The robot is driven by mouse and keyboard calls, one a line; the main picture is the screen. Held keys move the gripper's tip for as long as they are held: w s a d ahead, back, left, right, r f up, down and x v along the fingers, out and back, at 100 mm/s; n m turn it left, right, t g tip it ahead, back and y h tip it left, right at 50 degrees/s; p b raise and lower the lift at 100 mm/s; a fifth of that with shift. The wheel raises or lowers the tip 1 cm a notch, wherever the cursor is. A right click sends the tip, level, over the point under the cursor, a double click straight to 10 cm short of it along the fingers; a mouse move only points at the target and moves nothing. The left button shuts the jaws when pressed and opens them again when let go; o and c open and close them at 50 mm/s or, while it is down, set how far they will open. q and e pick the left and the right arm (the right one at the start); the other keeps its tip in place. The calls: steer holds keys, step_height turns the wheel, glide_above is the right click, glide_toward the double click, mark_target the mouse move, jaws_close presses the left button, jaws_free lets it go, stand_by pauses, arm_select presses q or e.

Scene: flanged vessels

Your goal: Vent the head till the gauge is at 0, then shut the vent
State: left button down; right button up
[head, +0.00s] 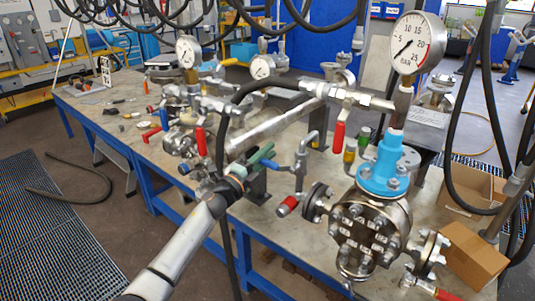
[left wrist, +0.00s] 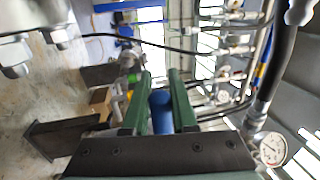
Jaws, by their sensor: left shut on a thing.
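My left gripper (head: 262,158), with green fingers, is shut on the blue lever (head: 276,164) of a small valve (head: 299,166) beside the front vessel. In the left wrist view the blue lever (left wrist: 160,110) sits between the two green fingers (left wrist: 160,100). The front vessel's head (head: 370,232) is a bolted steel flange with a bright blue collar (head: 388,165). The large gauge (head: 418,43) stands above it. Its needle points to the lower left, near the low end of the scale; the exact reading is too small to tell. My right gripper is not in view.
A red-handled valve (head: 338,132) sits on the pipe above, and a red-tipped outlet (head: 287,206) is below the blue lever. Black hoses (head: 462,170) hang at the right. Other gauged vessels (head: 188,52) stand farther back. A cardboard box (head: 474,255) is at lower right.

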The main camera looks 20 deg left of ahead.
arm_select(q)
steer(key=c, duration=0.7)
jaws_free()
steer(key=shift+f, duration=0.1)
steer(key=v, duration=1.2)
steer(key=shift+s, duration=0.25)
